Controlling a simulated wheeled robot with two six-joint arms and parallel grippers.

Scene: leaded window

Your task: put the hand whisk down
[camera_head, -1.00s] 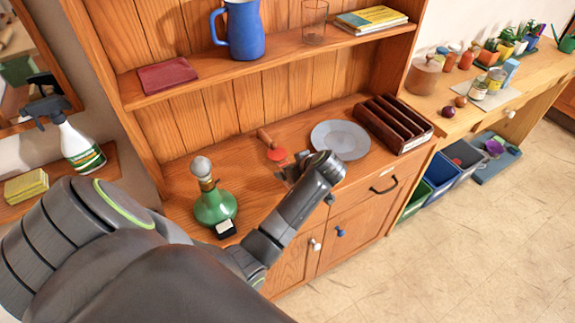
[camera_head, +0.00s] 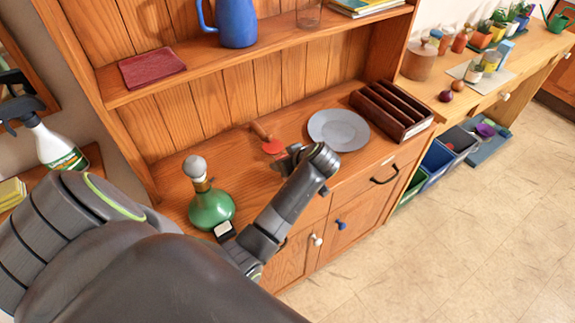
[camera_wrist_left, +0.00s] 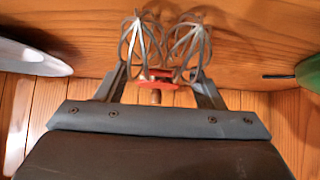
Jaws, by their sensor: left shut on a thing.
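The hand whisk has a wooden handle, a red middle part (camera_head: 273,147) and two wire beaters. It is over the dresser's worktop (camera_head: 240,148), left of a grey plate. In the left wrist view its beaters (camera_wrist_left: 143,40) point toward the wooden surface, and its red part (camera_wrist_left: 158,84) is between my fingers. My left gripper (camera_head: 284,161) is shut on the whisk; it also shows in the left wrist view (camera_wrist_left: 165,88). My arm hides part of the whisk in the head view. I cannot tell whether the whisk touches the worktop. My right gripper is not in view.
The grey plate (camera_head: 338,130) and a dark slotted rack (camera_head: 392,108) stand right of the whisk. A green stoppered bottle (camera_head: 211,208) stands to the left, close to my forearm. A shelf above holds a blue jug (camera_head: 237,24) and a red book (camera_head: 152,67).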

